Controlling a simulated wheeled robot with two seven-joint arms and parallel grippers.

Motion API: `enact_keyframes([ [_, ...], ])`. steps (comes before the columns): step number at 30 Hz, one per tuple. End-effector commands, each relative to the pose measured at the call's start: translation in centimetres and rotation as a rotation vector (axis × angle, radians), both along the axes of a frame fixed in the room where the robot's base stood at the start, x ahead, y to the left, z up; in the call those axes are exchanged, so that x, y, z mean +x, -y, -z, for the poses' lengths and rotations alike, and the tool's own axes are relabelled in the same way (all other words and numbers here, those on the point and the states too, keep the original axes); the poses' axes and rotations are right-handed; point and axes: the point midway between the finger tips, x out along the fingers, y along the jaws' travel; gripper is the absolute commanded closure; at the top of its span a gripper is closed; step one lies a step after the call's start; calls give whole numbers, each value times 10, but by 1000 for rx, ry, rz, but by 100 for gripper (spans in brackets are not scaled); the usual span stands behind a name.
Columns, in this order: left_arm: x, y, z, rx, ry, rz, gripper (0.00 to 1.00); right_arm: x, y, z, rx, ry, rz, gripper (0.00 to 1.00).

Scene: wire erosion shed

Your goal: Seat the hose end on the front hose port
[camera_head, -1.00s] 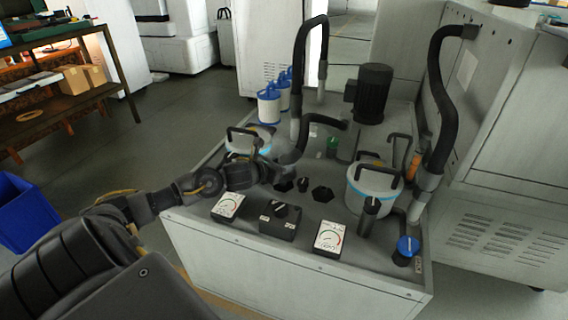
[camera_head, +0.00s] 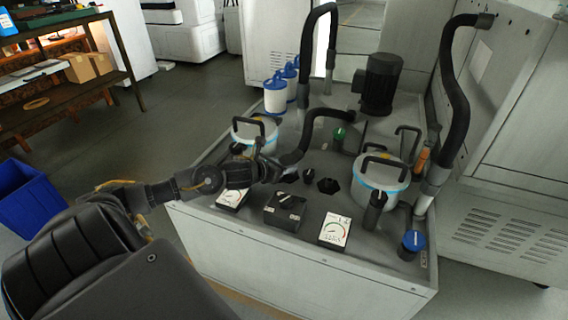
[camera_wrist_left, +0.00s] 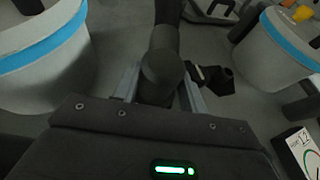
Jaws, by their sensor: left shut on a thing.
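My left gripper (camera_head: 276,167) is shut on the black hose end, low over the front part of the grey machine top (camera_head: 339,202). The black hose (camera_head: 314,124) arches away from the gripper toward the back right. In the left wrist view the hose (camera_wrist_left: 164,62) runs up between the two fingers (camera_wrist_left: 160,90). A black hexagonal fitting (camera_head: 328,185) sits right of the gripper, and a black fitting (camera_wrist_left: 216,79) shows right of the fingers in the wrist view. The gripper hides the hose's tip, and I cannot tell whether it touches a port. My right gripper is not in view.
White canisters with blue bands stand left (camera_head: 255,133) and right (camera_head: 380,183) of the gripper. Gauges (camera_head: 334,231), a black switch box (camera_head: 285,211) and a blue-capped post (camera_head: 412,244) line the front. Tall black hoses (camera_head: 455,100) and a motor (camera_head: 380,84) rise behind.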

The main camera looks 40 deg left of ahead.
Motion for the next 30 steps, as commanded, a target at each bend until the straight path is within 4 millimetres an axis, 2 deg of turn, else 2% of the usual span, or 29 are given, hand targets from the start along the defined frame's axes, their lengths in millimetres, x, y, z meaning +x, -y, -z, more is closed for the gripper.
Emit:
enact_keyframes([
  [6, 2, 0, -6, -1, 12, 1, 100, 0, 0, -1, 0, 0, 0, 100],
  [30, 5, 0, -8, -2, 17, 1, 100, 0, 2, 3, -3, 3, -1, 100],
])
